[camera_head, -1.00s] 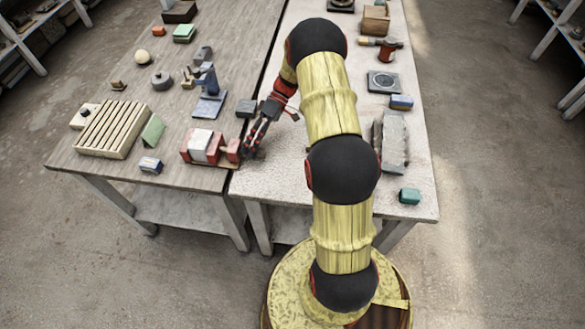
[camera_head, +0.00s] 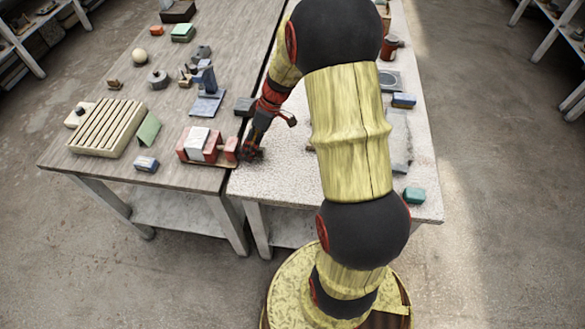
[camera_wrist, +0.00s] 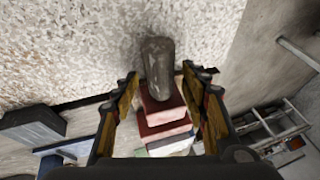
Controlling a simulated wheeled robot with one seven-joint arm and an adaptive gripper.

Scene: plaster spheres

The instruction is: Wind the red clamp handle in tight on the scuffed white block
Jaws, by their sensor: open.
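The red clamp (camera_head: 212,149) lies near the front right edge of the wooden table. The white block (camera_head: 197,141) sits between its red parts; scuffs are too small to make out. A red end piece (camera_head: 231,147) faces my gripper (camera_head: 249,153), which is beside it on the right. In the wrist view, my open gripper (camera_wrist: 160,78) has one finger on each side of a grey-brown cylinder (camera_wrist: 158,65) standing out from the clamp's red end (camera_wrist: 160,107). Gaps show between fingers and cylinder. The white block's edge (camera_wrist: 170,142) shows behind; I cannot tell which part is the handle.
A dark block (camera_head: 245,106) and a blue stand (camera_head: 207,103) are behind the clamp. The speckled table (camera_head: 290,180) is clear just right of my gripper.

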